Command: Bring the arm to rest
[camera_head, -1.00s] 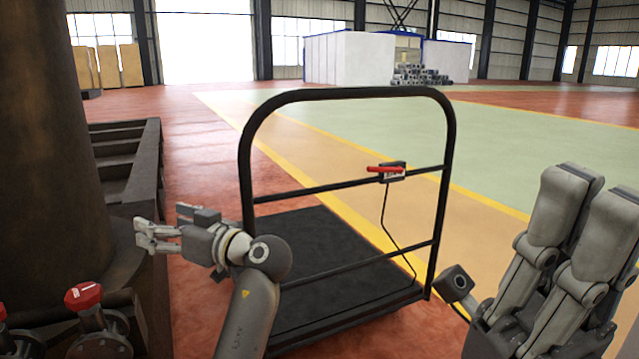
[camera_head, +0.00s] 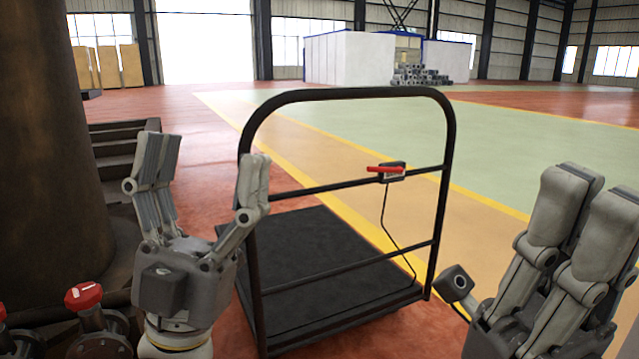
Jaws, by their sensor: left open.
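My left gripper (camera_head: 205,182) stands upright at the lower left, its fingers spread wide and pointing up. Nothing is between them. It appears in front of the left post of a black cart frame, and I cannot tell the exact gap. My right gripper (camera_head: 577,207) is at the lower right, its grey fingers pointing up and close side by side. I see nothing held in it, and its fingertips do not show clearly whether they meet.
A black platform cart (camera_head: 330,275) with a tall handle frame stands in the middle. A red-handled device (camera_head: 392,171) hangs on its rail. A large brown tank (camera_head: 60,150) and a red-capped valve (camera_head: 83,295) are at the left. Open floor lies beyond.

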